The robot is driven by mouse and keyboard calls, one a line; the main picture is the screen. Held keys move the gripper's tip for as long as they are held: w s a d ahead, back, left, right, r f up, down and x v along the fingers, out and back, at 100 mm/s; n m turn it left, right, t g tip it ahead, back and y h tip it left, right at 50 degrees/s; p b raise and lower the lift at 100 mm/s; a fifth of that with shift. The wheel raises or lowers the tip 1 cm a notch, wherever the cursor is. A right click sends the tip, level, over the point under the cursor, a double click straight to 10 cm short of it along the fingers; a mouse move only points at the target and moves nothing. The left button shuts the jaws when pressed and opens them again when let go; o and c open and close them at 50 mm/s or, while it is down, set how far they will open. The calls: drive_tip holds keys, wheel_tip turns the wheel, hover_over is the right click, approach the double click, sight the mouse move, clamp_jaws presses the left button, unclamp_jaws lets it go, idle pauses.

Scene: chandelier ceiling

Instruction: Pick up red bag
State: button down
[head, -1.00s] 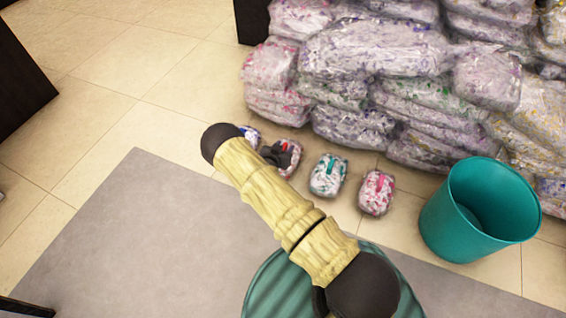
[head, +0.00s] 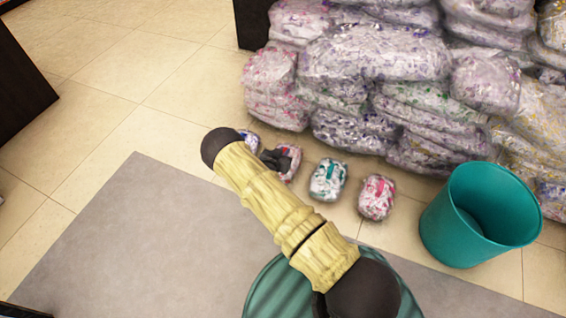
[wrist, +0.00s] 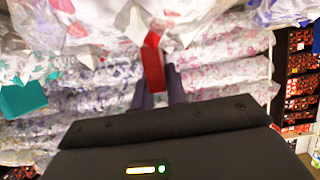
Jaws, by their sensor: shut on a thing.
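The red bag (head: 291,172) is a small clear plastic bag with a red strip, on the tile floor in the head view, partly hidden by my gripper. My gripper (head: 280,160) is at its top, its dark fingers together. In the wrist view, the bag's red strip (wrist: 153,62) is between the fingertips of my gripper (wrist: 158,80), and crinkled plastic fills the top of the view. I cannot tell whether the bag is clear of the floor.
A blue bag (head: 250,139) is left of the red bag, partly behind my arm. A green bag (head: 328,179) and a pink bag (head: 377,197) stand to the right. A teal bin (head: 480,215) is farther right. Stacked large bags (head: 375,55) rise behind. Open floor lies left.

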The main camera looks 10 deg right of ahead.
drive_tip(key=shift+r, duration=0.1)
wheel_tip(320, 180, up, 10)
drive_tip(key=p, duration=0.6)
drive_tip(key=shift+p, duration=0.3)
